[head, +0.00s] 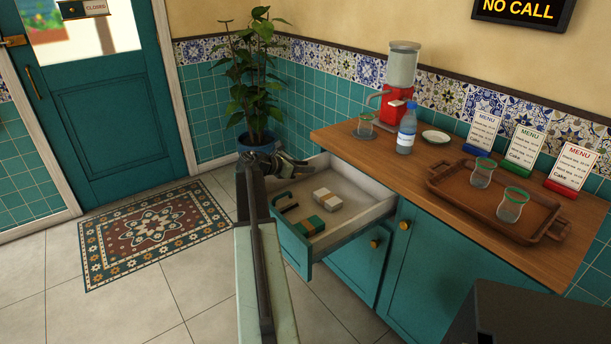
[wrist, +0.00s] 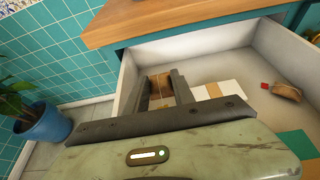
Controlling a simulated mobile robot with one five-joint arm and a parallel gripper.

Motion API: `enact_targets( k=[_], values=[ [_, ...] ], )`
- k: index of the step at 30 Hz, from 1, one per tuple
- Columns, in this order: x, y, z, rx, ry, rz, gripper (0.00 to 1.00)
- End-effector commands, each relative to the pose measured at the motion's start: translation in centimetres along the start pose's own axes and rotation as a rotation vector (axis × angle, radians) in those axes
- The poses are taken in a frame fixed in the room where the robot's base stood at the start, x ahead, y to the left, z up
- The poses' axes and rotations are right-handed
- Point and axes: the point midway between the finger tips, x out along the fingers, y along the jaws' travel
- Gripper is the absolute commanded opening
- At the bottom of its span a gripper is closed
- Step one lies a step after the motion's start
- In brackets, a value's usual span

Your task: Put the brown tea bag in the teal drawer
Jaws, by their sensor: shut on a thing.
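The teal drawer (head: 291,247) is pulled open under the wooden counter. Its pale inside shows in the wrist view (wrist: 205,43). My gripper (head: 298,163) is over the drawer's far left part in the head view. In the wrist view my gripper (wrist: 162,88) is shut on the brown tea bag (wrist: 160,84), between its two dark fingers, above the drawer near its left wall. The tea bag cannot be made out in the head view. Whether it touches the drawer is unclear.
The drawer holds a white-and-tan box (head: 327,199), a green-and-white box (head: 310,226) and a small brown item with a red tag (wrist: 287,91). A potted plant (head: 256,90) stands behind. The counter (head: 352,145) bears a bottle (head: 406,130) and a tray (head: 460,196).

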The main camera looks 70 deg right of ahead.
Motion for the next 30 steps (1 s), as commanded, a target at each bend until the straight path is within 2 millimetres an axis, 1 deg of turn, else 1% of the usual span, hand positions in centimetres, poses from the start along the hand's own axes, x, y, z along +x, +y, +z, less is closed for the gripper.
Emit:
enact_targets(
  k=[6,7,14,26,29,30],
  values=[
    [1.3,0.0,-3.4,0.0,0.0,0.0,0.0],
    [1.4,0.0,-3.6,0.0,0.0,0.0,0.0],
    [1.2,0.0,-3.2,0.0,0.0,0.001,0.0],
    [1.7,0.0,-4.4,0.0,0.0,0.001,0.0],
    [1.7,0.0,-4.3,0.0,0.0,0.001,0.0],
    [1.7,0.0,-4.3,0.0,0.0,0.001,0.35]
  ],
)
